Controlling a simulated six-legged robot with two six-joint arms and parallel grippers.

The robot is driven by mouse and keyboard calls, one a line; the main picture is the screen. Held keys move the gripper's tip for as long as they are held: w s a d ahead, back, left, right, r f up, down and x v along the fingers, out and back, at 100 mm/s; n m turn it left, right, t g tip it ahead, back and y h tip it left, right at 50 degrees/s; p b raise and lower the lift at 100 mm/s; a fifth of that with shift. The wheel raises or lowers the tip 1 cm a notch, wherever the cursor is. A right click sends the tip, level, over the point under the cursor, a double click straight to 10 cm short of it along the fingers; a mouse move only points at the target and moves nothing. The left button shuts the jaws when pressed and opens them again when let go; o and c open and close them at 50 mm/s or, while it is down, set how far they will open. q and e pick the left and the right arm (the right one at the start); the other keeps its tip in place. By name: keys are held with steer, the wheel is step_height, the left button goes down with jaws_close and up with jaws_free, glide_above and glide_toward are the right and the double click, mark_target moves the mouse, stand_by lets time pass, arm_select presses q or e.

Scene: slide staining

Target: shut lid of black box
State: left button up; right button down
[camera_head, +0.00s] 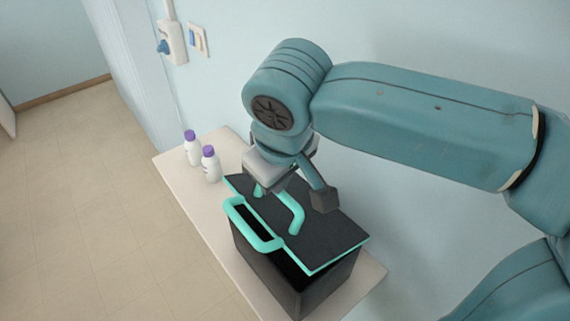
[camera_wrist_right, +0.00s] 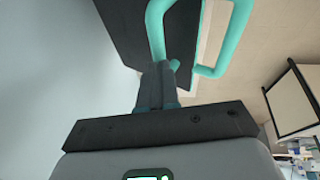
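The black box (camera_head: 268,274) stands on the pale table, with a turquoise handle (camera_head: 252,231) on its near left side. Its dark lid (camera_head: 327,235), edged in turquoise, lies over the back part at a tilt. A dark opening shows between lid and front wall. The lid has its own turquoise handle (camera_head: 296,213), also seen in the right wrist view (camera_wrist_right: 157,28). My right gripper (camera_head: 264,190) is at this handle above the lid. In the wrist view its fingers (camera_wrist_right: 157,70) are close together on the handle, their tips partly hiding it. My left gripper is not in view.
Two white bottles with purple caps (camera_head: 209,164) (camera_head: 191,148) stand on the table (camera_head: 190,196) behind the box, at left. A pale blue wall (camera_head: 400,40) runs close along the table's right side. Open floor (camera_head: 80,210) lies to the left.

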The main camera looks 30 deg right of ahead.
mark_target(257, 218)
steer(key=a+f+h+b, duration=0.2)
steer(key=a+f+h, duration=0.1)
steer(key=a+f, duration=0.1)
steer(key=shift+a+f+n, duration=0.1)
steer(key=shift+n, duration=0.2)
steer(key=shift+s+a+f+h+b, duration=0.15)
steer(key=shift+f+h+b, duration=0.15)
steer(key=shift+f+b, duration=0.1)
steer(key=shift+s+a+f+h+b, duration=0.1)
steer(key=shift+a+f+h+b, duration=0.05)
steer(key=shift+f+h+b, duration=0.2)
steer(key=shift+w+a+f, duration=0.15)
steer(key=shift+f, duration=0.1)
steer(key=shift+r, duration=0.15)
